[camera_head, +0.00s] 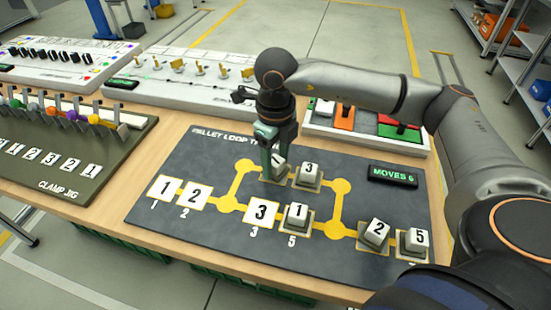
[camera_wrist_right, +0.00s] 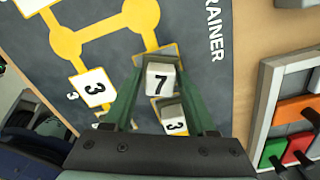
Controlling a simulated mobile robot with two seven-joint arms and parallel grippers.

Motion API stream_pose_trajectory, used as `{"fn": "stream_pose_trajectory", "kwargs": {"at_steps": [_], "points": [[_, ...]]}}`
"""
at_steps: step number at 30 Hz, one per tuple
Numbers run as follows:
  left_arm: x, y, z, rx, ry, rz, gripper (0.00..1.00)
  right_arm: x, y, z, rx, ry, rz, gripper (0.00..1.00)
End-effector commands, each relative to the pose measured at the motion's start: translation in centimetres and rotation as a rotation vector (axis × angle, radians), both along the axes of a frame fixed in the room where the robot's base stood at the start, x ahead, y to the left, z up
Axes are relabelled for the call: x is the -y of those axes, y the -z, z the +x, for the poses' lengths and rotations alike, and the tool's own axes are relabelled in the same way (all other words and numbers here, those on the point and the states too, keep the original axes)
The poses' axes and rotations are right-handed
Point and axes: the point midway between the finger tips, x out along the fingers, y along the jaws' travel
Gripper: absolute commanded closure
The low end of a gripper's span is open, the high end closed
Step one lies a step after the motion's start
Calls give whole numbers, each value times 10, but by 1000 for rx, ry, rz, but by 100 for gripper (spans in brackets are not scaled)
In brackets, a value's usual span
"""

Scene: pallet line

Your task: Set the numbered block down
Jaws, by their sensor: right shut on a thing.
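My right gripper (camera_head: 273,152) is shut on a white block numbered 7 (camera_wrist_right: 160,82), over the upper track of the dark pallet loop board (camera_head: 180,245). In the head view the block (camera_head: 279,161) is partly hidden by the fingers. It is at or just above the board; I cannot tell whether it touches. A block numbered 3 (camera_head: 309,172) stands close to its right, and also shows in the wrist view (camera_wrist_right: 174,119). A block 1 (camera_head: 297,213), a block 2 (camera_head: 375,231) and a block 5 (camera_head: 415,238) stand along the lower track. My left gripper is not in view.
Printed squares 1 (camera_head: 164,188), 2 (camera_head: 194,194) and 3 (camera_head: 261,212) on the board are bare. A "MOVES 6" display (camera_head: 394,175) is at the right. A tray with coloured tiles (camera_head: 366,124) stands behind, and a clamp jig (camera_head: 60,170) at the left.

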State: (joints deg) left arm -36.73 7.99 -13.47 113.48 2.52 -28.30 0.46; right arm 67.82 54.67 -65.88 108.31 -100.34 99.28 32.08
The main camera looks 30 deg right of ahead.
Motion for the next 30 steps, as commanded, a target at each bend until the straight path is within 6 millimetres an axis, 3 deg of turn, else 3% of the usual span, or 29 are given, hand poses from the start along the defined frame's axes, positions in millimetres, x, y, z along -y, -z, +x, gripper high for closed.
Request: {"fn": "stream_pose_trajectory", "kwargs": {"at_steps": [5,6,13,23,26,30], "points": [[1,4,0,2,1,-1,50,0,4,0,1,1,0,100],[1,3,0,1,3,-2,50,0,3,0,1,1,0,41],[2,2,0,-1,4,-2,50,0,3,0,0,1,0,15],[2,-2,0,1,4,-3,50,0,-1,0,1,0,0,13],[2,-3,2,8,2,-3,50,-1,-11,1,5,1,2,13],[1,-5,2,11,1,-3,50,-1,-39,1,7,1,1,13]]}}
